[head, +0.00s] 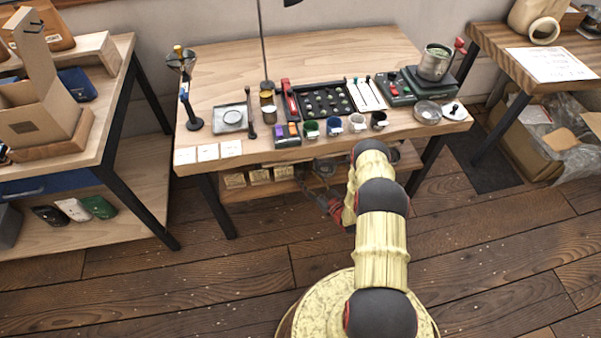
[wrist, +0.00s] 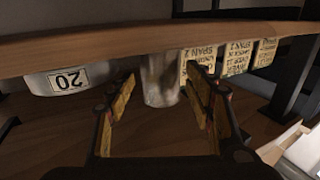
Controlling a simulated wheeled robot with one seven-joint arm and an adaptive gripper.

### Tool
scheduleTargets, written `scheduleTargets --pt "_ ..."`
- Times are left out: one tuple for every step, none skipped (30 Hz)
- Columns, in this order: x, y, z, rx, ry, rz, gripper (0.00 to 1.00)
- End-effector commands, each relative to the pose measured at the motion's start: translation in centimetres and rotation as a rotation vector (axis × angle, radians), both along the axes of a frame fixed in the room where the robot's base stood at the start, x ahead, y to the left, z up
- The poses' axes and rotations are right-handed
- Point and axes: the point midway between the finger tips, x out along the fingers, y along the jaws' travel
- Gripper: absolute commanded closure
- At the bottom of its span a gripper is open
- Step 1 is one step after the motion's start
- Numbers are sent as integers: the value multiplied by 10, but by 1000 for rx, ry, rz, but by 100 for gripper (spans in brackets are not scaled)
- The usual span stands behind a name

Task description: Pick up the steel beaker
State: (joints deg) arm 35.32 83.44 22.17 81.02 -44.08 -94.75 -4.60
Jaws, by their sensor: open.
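A plain grey metal cylinder that looks like the steel beaker (wrist: 160,82) shows in the wrist view, against the wooden shelf under the worktable. It lies between the lines of my two fingers, near the fingertips. I cannot tell whether either finger touches it. My gripper (wrist: 161,78) is open and empty, its yellow-padded fingers spread on both sides. In the head view my gripper (head: 326,196) is low at the table's front, partly hidden by my arm. The beaker cannot be made out clearly there.
A wooden edge (wrist: 120,48) crosses the wrist view close to the beaker. Labelled blocks (wrist: 238,60) stand right beside it; a pale container marked 20 (wrist: 67,80) is on its other side. A metal pot (head: 436,63) stands on the crowded tabletop (head: 330,52).

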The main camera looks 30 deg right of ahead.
Motion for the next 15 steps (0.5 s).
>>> scheduleTargets --pt "9 3 -5 -2 -2 4 47" --pt "13 4 -6 -2 -2 4 47" --pt "18 4 -5 -2 -2 3 47" --pt "22 5 -4 -1 -2 2 47" --pt "24 5 -4 -1 -1 2 47" --pt "27 6 -4 0 -1 2 47" --pt "29 6 -4 0 0 2 47" --pt "31 6 -3 0 0 1 47" --pt "32 6 -3 0 0 1 47" --pt "32 6 -3 0 0 0 47" --pt "32 6 -2 0 0 0 47" --pt "32 6 -2 0 0 0 47" --pt "32 6 -2 0 0 0 47" --pt "32 5 -2 0 0 0 47" --pt "32 5 -2 0 0 0 47"
